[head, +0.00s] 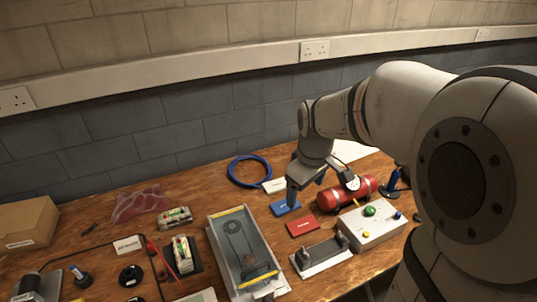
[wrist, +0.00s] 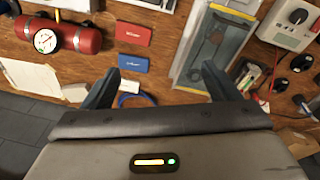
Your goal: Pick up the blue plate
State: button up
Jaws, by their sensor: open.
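The blue plate (head: 286,206) lies flat on the wooden table in the head view, between a white plate behind it and the red plate (head: 302,227) in front. In the wrist view the blue plate (wrist: 133,63) lies beyond the fingertips, toward the left finger.
A red cylinder with a gauge (head: 347,192) lies right of the plates. A grey tray (head: 243,252) stands to the left, and a control box (head: 372,225) to the front right. A blue hose coil (head: 249,171) and a white plate (head: 275,186) lie behind.

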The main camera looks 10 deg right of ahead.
jog(key=w+f+n+p, duration=0.1)
jog(key=w+f+n, duration=0.4)
jog(key=w, duration=0.6)
jog(key=n+g+p, duration=0.2)
jog(key=n+p, duration=0.1)
jog(key=n, duration=0.7)
send_near(284, 205)
jog(key=shift+s+a+f, duration=0.1)
jog(key=shift+a+f, duration=0.15)
jog(key=shift+s+d+f+p, duration=0.1)
jog(key=shift+f+p, duration=0.45)
jog(key=shift+f, duration=1.4)
jog(key=shift+d+f+p, duration=0.1)
jog(key=shift+f+p, duration=0.4)
jog(key=shift+f, duration=1.5)
jog(key=c, duration=1.1)
notch_tip(284, 205, up, 10)
jog(key=shift+r+b, duration=0.1)
jog(key=shift+b, duration=1.15)
